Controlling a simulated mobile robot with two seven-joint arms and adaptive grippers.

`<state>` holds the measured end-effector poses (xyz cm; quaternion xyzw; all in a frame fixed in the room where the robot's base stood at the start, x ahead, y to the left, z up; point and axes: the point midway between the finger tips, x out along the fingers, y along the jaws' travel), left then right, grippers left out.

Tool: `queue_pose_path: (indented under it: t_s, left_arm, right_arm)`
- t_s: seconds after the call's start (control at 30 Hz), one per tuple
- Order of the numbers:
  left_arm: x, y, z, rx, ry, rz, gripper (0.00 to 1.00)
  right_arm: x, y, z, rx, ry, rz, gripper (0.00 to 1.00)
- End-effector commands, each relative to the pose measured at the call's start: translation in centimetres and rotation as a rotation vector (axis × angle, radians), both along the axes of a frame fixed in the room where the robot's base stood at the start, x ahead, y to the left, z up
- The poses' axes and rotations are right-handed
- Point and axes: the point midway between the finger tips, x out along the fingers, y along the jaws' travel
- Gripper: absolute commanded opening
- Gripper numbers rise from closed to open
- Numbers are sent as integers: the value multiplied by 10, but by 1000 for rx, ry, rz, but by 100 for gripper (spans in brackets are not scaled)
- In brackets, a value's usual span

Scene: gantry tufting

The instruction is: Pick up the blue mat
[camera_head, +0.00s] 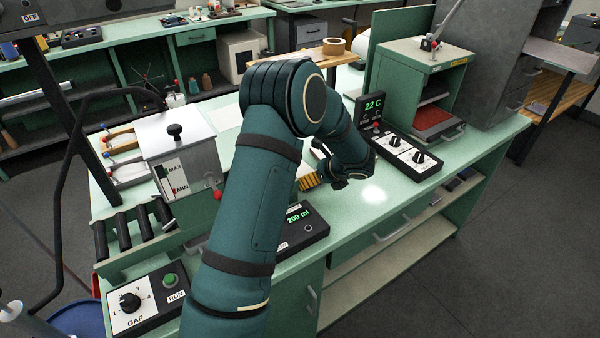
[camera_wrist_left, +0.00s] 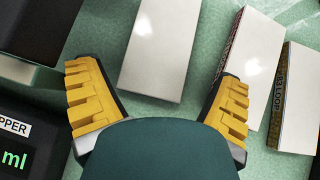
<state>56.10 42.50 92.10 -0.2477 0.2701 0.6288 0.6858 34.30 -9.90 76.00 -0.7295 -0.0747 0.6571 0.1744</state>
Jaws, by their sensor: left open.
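I cannot make out a blue mat in either view. My left arm reaches over the green bench, and its gripper is mostly hidden behind the arm in the head view. In the left wrist view my left gripper (camera_wrist_left: 157,82) is open, with its two yellow ridged fingers spread wide. A white flat-topped block (camera_wrist_left: 160,45) lies beyond and between the fingertips. Nothing is held. My right gripper is in neither view.
Two more white blocks, (camera_wrist_left: 252,62) and (camera_wrist_left: 300,100), lie to the right in the wrist view. The bench (camera_head: 390,212) carries a temperature display (camera_head: 372,106), knob panel (camera_head: 410,155), green press (camera_head: 415,75), grey tank (camera_head: 185,165) and ml display (camera_head: 303,228).

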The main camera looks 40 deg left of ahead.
Motion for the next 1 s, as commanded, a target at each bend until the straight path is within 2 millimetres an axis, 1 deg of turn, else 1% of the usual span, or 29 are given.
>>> queue_pose_path:
  t_s: [0.2,0.33,0.5,0.7,0.73,0.77,0.8,0.87,0.9,1.0]
  left_arm:
    - [1,31,0,1,-2,7,92]
    - [3,43,-15,1,2,4,92]
    - [4,51,-21,0,-1,2,92]
    - [4,51,-20,0,0,1,92]
    - [4,51,-20,0,0,1,87]
    - [4,51,-20,0,0,1,76]
    - [4,51,-20,0,0,1,62]
    - [4,50,-20,0,0,1,41]
    - [4,50,-20,0,0,1,39]
    - [4,50,-21,0,0,1,38]
  right_arm:
    - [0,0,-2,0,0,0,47]
    - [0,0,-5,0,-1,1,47]
    - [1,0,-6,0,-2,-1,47]
    - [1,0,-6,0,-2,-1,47]
    - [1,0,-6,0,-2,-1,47]
    - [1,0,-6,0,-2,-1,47]
    - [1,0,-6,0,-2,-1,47]
    - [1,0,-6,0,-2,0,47]
    - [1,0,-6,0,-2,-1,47]
    - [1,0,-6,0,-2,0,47]
